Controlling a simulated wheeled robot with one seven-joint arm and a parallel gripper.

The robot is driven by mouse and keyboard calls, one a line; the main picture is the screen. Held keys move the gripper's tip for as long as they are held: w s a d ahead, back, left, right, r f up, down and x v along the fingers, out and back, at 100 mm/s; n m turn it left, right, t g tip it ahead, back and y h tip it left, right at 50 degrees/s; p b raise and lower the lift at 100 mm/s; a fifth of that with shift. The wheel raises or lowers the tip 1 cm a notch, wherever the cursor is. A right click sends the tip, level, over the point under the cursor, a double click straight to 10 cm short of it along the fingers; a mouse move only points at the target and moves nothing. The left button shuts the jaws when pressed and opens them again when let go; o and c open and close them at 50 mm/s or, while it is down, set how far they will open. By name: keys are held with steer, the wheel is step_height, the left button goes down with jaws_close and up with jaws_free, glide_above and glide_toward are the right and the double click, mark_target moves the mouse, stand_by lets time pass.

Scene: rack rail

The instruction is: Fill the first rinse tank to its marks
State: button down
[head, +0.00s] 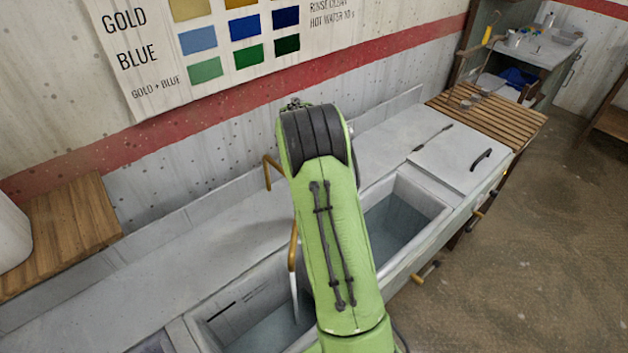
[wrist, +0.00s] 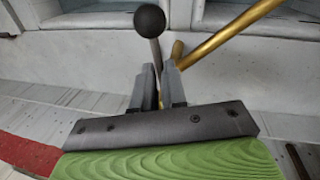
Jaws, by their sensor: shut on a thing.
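In the wrist view my gripper (wrist: 159,82) is shut on a dark lever (wrist: 156,55) with a black ball knob (wrist: 149,20). A brass pipe (wrist: 225,37) runs beside the lever. In the head view my gripper is hidden behind my green arm. A brass spout (head: 292,248) hangs over the front tank (head: 208,318), and a pale stream (head: 296,300) runs from it into that tank. Water (head: 265,335) stands in this tank, and dark marks (head: 222,312) show on its inner wall. My arm covers part of the tank.
A second tank (head: 398,222) holding water lies right of my arm. Beyond it are a lid with a dark handle (head: 465,157) and a slatted wooden rack (head: 490,115). A colour chart (head: 215,45) hangs on the wall. Brass handles (head: 425,271) stick out from the front. The floor at right is clear.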

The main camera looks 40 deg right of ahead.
stand_by(0.4)
steer(key=c, duration=1.2)
jaws_free()
steer(key=shift+o, duration=0.2)
steer(key=a+r+p, duration=0.1)
steer(key=a+r, duration=0.2)
steer(key=r, duration=1.2)
steer(key=shift+s+r+p, duration=0.2)
steer(key=shift+s+p, duration=0.1)
steer(key=shift+p, duration=0.05)
steer(key=shift+a, duration=0.1)
